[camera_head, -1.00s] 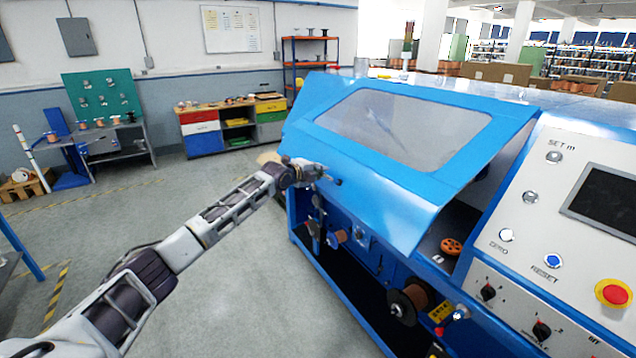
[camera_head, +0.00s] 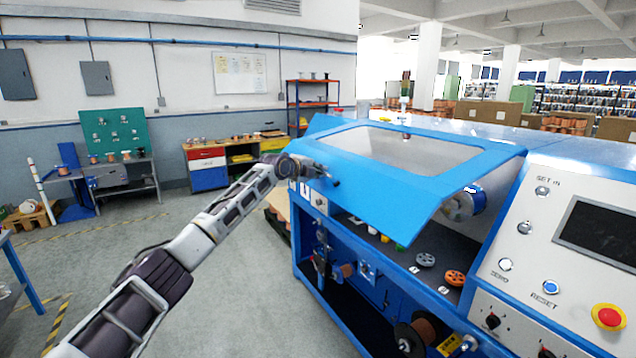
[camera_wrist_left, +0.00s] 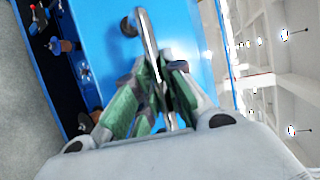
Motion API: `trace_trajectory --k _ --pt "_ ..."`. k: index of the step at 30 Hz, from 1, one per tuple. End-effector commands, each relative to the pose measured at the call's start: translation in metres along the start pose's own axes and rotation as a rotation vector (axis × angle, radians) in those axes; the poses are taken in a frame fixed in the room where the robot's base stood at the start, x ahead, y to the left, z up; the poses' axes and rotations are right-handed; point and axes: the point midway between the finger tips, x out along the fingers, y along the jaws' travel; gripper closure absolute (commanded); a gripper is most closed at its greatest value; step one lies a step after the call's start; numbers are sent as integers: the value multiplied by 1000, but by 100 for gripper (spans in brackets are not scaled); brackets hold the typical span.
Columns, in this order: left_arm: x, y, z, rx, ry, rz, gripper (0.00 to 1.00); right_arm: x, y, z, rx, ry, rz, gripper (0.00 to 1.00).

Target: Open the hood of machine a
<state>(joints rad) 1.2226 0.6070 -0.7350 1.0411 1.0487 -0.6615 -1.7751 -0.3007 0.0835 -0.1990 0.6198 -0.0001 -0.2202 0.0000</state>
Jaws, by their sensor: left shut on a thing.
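Machine a is the large blue machine with a white control panel (camera_head: 540,235). Its blue hood (camera_head: 375,178), with a clear window (camera_head: 395,145), is raised partway, and a gap shows under its front edge. My left gripper (camera_head: 328,178) is at the hood's left front edge. In the left wrist view its green-padded fingers (camera_wrist_left: 155,95) are shut on a metal bar handle (camera_wrist_left: 148,40) on the blue hood (camera_wrist_left: 95,25). My right gripper is not in view.
Pulleys sit inside under the hood, one grey (camera_head: 426,260) and one orange (camera_head: 455,278). A copper spool (camera_head: 420,335) is on the machine's front. A red button (camera_head: 608,317) is on the panel. The floor (camera_head: 240,270) left of the machine is clear.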

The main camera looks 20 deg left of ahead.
Motion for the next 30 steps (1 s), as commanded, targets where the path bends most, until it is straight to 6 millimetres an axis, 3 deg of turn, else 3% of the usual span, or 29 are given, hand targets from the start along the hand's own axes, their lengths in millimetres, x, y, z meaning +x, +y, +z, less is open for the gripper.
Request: trace_trajectory --k 6,30 --pt "-8 -29 6 -2 1 -2 100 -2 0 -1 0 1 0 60" --pt "-36 -112 20 17 1 46 100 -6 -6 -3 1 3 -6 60"
